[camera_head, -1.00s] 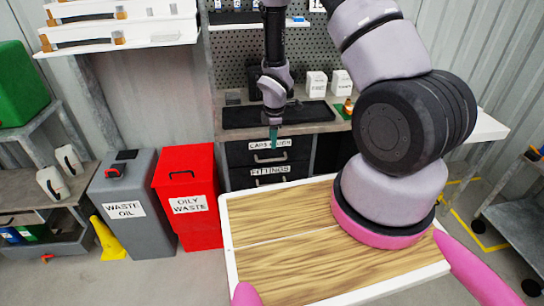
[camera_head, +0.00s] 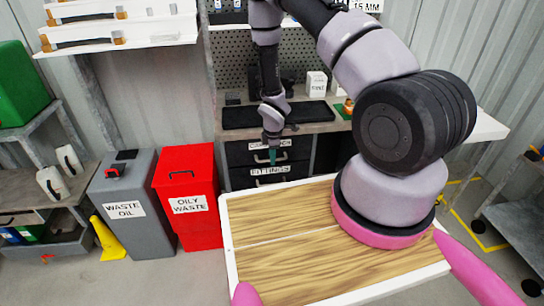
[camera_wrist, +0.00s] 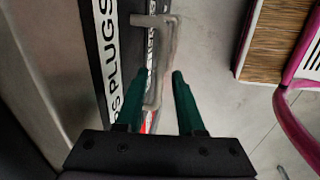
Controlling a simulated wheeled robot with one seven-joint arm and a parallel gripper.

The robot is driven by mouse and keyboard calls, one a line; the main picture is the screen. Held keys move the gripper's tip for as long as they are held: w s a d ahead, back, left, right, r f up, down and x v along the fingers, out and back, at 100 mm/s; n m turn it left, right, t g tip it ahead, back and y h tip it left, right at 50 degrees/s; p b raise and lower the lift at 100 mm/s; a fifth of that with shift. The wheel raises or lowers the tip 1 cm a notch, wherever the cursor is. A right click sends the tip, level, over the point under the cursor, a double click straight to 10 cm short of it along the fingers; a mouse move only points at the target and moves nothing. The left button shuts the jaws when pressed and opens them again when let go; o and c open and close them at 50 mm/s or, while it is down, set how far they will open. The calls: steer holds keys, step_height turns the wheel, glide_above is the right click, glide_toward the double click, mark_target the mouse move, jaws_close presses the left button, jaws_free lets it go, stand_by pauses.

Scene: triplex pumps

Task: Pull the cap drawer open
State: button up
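The caps drawer (camera_head: 240,154) is the upper dark drawer under the workbench, with a white label and a grey bar handle. It looks shut in the head view. My gripper (camera_head: 273,156) is in front of its label and handle, partly hiding both. In the wrist view, the two green fingers of my gripper (camera_wrist: 160,75) stand apart. The grey handle (camera_wrist: 166,60) passes into the gap between them, closer to the left finger. I cannot tell whether a finger touches it. The drawer label reading PLUGS (camera_wrist: 104,60) lies to the left of the handle.
The fittings drawer (camera_head: 240,178) lies just below. A red oily waste bin (camera_head: 188,170) and a grey waste oil bin (camera_head: 128,235) stand at left. A wood-topped tray (camera_head: 280,270) is in the foreground. A black mat (camera_head: 245,117) lies on the workbench above.

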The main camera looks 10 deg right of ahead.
jaws_close()
stand_by(1.2)
